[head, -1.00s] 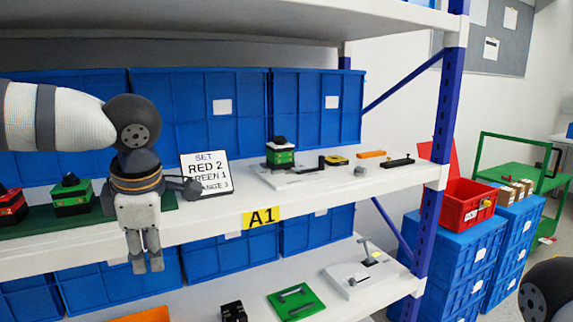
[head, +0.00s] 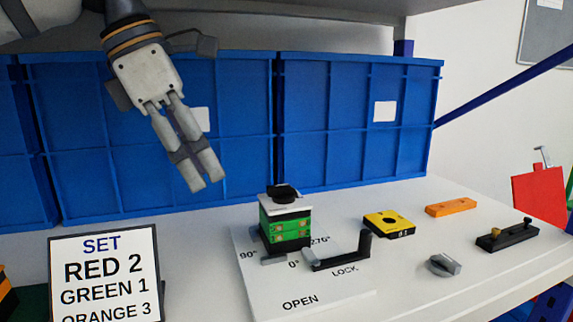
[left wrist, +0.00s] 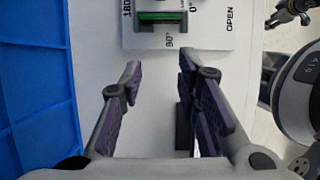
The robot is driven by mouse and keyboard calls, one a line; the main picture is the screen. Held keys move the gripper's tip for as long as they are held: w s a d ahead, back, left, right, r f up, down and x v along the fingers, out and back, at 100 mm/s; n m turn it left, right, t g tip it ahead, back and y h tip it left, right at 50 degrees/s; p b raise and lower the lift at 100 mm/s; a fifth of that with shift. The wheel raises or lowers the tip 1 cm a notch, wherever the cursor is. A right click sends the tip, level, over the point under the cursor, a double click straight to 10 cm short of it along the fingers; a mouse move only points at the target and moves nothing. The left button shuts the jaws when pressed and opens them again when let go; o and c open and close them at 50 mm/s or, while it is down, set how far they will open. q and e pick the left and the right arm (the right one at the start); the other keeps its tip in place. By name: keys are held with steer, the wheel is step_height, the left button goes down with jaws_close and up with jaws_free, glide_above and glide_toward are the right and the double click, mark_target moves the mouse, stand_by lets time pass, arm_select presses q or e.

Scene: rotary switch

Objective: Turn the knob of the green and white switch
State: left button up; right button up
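The green and white switch (head: 285,222) stands upright on a white board with angle marks on the shelf. Its black knob (head: 283,192) is on top. In the left wrist view the switch (left wrist: 160,17) is at the top edge, partly cut off, and its knob is not clearly seen. My left gripper (head: 206,184) is above and left of the switch, fingers pointing down, clear of it. In the left wrist view its fingers (left wrist: 160,63) stand apart with nothing between them. What looks like my right gripper (left wrist: 287,14) is small at the top right there, its fingers unclear.
A sign (head: 105,275) stands at the left. A yellow block (head: 389,223), an orange bar (head: 452,206) and a grey knob (head: 443,265) lie to the right. Blue bins (head: 340,150) line the back.

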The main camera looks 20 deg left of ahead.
arm_select(q)
glide_toward(287, 184)
steer(key=x, duration=0.4)
steer(key=shift+d+f, duration=0.1)
steer(key=shift+f, duration=0.3)
steer(key=shift+x, duration=1.1)
steer(key=shift+w+d+f, duration=0.1)
steer(key=shift+d+f, duration=0.1)
steer(key=shift+f, duration=0.15)
jaws_close()
